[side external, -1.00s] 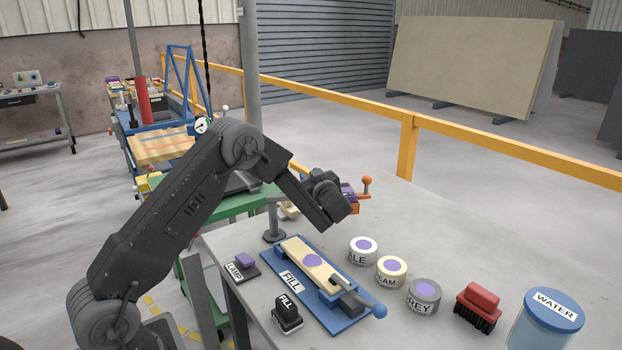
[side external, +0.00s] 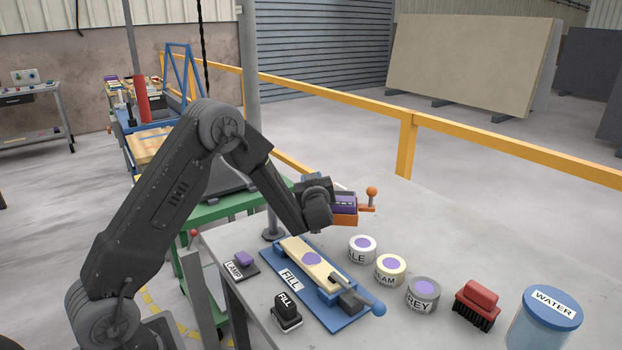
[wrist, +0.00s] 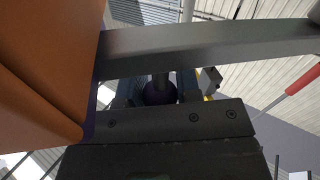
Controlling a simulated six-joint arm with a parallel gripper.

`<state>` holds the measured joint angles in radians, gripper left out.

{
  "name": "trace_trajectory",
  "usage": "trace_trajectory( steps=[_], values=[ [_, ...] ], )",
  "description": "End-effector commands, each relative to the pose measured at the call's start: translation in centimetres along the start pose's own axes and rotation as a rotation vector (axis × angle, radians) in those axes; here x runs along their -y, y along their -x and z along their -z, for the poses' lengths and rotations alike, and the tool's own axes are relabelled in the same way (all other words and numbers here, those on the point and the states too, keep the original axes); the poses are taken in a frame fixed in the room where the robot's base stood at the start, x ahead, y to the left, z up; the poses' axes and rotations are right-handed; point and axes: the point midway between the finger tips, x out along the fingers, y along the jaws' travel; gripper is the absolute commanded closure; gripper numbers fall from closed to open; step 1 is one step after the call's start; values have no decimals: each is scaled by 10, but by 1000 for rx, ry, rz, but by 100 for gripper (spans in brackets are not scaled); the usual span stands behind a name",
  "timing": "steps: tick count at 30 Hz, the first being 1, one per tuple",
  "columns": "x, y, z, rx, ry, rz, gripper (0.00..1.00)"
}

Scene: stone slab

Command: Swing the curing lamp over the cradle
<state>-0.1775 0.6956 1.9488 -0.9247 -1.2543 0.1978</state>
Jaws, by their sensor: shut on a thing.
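The curing lamp (side external: 344,218) is an orange and purple head with an orange ball on a short stem at its right. In the side view it hangs just beyond the cradle (side external: 336,318), past its far edge, partly behind my wrist. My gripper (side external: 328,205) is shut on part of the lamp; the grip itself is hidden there. In the wrist view the orange lamp body (wrist: 45,70) fills the left, with a grey bar across and a dark purple round part (wrist: 160,93) beyond it. The blue cradle holds a pale strip (side external: 300,253) with a purple patch and a grey clamp lying across its near end.
Several labelled tubs (side external: 362,250) stand right of the cradle, then a red brush (side external: 478,297) and a WATER tub (side external: 548,318). A black FILL stamp (side external: 286,312) and a LAMP switch with purple button (side external: 243,262) lie left. The lamp's post base (side external: 273,234) stands behind the cradle.

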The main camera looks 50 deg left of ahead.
Motion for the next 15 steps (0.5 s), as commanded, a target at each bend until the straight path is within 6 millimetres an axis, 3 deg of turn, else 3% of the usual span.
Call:
trace_trajectory(
  steps=[15],
  values=[
    [19, 51, 4, 94, 1, -470, 100]
  ],
)
